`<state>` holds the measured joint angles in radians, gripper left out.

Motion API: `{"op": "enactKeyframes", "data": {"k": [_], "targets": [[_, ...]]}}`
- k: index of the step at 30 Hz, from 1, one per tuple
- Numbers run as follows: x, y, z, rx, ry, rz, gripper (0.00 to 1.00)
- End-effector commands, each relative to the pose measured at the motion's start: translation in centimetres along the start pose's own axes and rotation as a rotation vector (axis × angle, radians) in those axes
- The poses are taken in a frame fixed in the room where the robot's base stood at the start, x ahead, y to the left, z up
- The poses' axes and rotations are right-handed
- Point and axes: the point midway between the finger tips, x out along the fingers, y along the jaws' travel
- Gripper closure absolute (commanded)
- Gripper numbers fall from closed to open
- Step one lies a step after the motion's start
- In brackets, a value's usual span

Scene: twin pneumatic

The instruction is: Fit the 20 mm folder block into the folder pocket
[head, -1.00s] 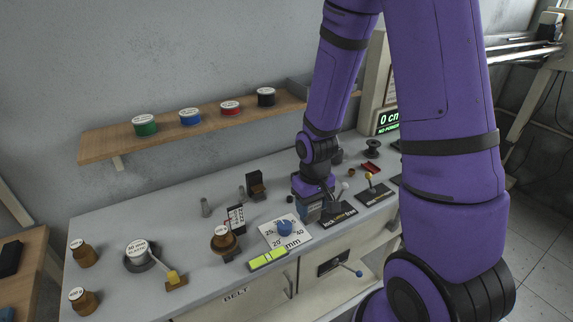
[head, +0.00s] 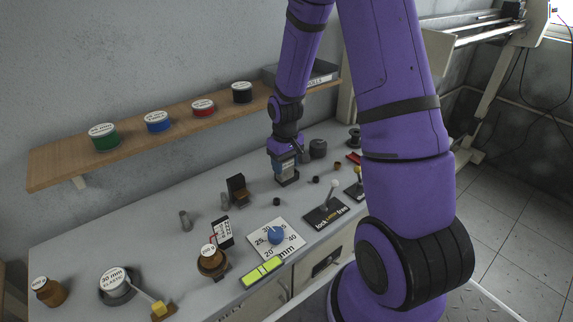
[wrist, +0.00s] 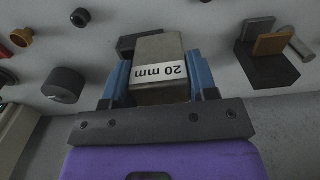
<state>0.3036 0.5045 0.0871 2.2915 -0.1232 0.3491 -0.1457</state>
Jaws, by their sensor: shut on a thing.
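My gripper (wrist: 160,88) is shut on a grey block labelled "20 mm" (wrist: 160,55), with one blue finger on each side of it. In the head view my gripper (head: 287,172) points down over the back part of the bench, and the block is mostly hidden by it. A dark piece (wrist: 127,44) shows just behind the block in the wrist view; I cannot tell what it is. A black holder with a brown upright plate (head: 237,190) stands to the left of my gripper, and it also shows at the right of the wrist view (wrist: 265,65). I cannot tell whether it is the folder pocket.
A lock/free lever plate (head: 327,211) and a dial card with a blue knob (head: 276,238) lie nearer the front. A dark cylinder (head: 318,149) and small round parts stand to the right of my gripper. A shelf (head: 70,165) with spools runs along the wall.

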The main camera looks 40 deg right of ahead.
Motion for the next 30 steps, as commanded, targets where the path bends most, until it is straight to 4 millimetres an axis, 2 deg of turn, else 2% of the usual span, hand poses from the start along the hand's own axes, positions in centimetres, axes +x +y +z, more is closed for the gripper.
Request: {"op": "enactKeyframes", "data": {"k": [3, 6, 13, 16, 18, 19, 20, 27, 28, 30], "targets": [[0.2, 1.5, -1.6, 0.002, 0.001, 0.000, 0.81], [0.3, 2.2, -2.4, 0.000, -0.001, 0.000, 0.81], [0.5, 3.2, -3.4, 0.002, 0.000, 0.000, 0.81], [1.9, 3.1, -3.3, 0.000, -0.004, -0.002, 0.81], [3.0, 3.0, -3.3, 0.000, -0.005, -0.002, 0.93], [3.4, 3.0, -3.3, -0.001, -0.005, -0.002, 0.92], [3.7, 3.0, -3.3, -0.001, -0.004, -0.002, 0.99], [4.2, 3.0, -3.1, -0.001, -0.007, -0.002, 1.00], [4.2, 3.0, -3.1, -0.001, -0.008, -0.003, 0.40], [4.2, 3.0, -3.1, -0.001, -0.008, -0.003, 0.24]]}}
